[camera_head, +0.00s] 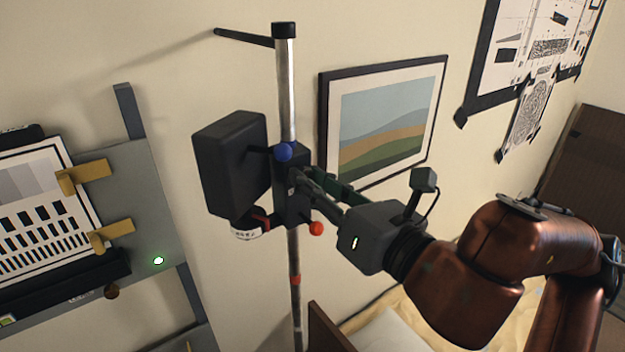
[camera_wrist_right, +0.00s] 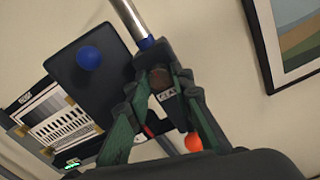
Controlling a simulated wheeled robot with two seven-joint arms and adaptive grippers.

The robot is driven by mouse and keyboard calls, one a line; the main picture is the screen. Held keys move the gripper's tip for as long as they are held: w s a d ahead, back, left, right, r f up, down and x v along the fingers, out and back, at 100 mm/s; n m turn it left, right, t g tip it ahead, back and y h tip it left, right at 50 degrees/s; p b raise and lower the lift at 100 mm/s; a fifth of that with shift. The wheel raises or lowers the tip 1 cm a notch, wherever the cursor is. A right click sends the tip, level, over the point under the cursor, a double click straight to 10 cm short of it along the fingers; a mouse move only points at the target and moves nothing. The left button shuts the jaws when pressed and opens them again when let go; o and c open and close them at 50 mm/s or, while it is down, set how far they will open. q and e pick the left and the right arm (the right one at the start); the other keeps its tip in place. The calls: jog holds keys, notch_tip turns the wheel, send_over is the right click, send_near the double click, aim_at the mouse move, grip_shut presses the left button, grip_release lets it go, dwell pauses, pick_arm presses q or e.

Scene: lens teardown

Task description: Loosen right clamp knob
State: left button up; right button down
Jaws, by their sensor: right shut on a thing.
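A dark clamp block (camera_head: 290,212) sits on a vertical metal pole (camera_head: 287,85). A round dark brown knob (camera_wrist_right: 160,77) is on the clamp's face in the right wrist view, above a small white label (camera_wrist_right: 166,92). My right gripper (camera_head: 300,178) reaches in from the right, its green-sided fingers at the clamp. In the wrist view its fingertips (camera_wrist_right: 158,82) are on either side of the knob, shut on it. In the head view the gripper hides the knob. My left gripper is not in view.
A black box (camera_head: 230,168) hangs left of the clamp, with a lens-like part (camera_head: 250,225) below. A chart board (camera_head: 150,190) stands left. A framed picture (camera_head: 385,120) hangs behind.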

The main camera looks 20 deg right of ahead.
jog(key=shift+f+n+b, duration=0.2)
jog(key=shift+n+b, duration=0.4)
jog(key=shift+b, duration=0.3)
jog(key=shift+n+b, duration=1.2)
jog(key=shift+b, duration=0.05)
jog(key=n+b, duration=0.2)
jog(key=n, duration=0.1)
jog(key=shift+n, duration=0.3)
jog(key=n+b, duration=0.1)
jog(key=n, duration=0.3)
jog(key=shift+r, duration=0.15)
jog(key=n, duration=0.3)
jog(key=shift+n, duration=1.9)
